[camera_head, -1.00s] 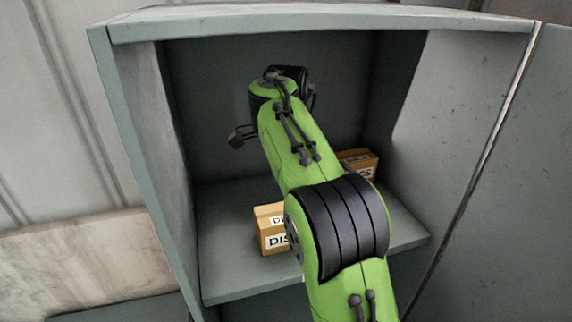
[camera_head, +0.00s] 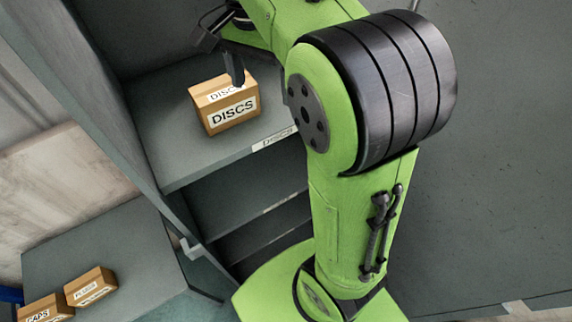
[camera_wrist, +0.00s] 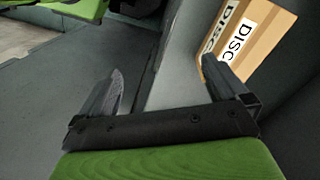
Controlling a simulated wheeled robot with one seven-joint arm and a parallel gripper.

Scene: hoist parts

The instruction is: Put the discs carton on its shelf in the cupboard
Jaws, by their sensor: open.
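The discs carton (camera_head: 226,103) is a brown box with white labels reading DISCS. It sits upright on a grey cupboard shelf (camera_head: 172,160), near the front edge, which bears a DISCS label (camera_head: 273,139). My gripper (camera_head: 222,58) is open just above and behind the carton, with one dark finger overlapping its top in the head view. In the wrist view the carton (camera_wrist: 250,40) lies beyond the right finger, outside the gap of my open gripper (camera_wrist: 163,66). Nothing is between the fingers. Whether a finger touches the carton I cannot tell.
Lower shelves (camera_head: 250,200) lie below. The cupboard's left wall (camera_head: 105,110) stands close to the gripper side. A grey surface (camera_head: 110,250) at lower left carries a caps carton (camera_head: 45,309) and another small carton (camera_head: 90,286). My arm hides the cupboard's right part.

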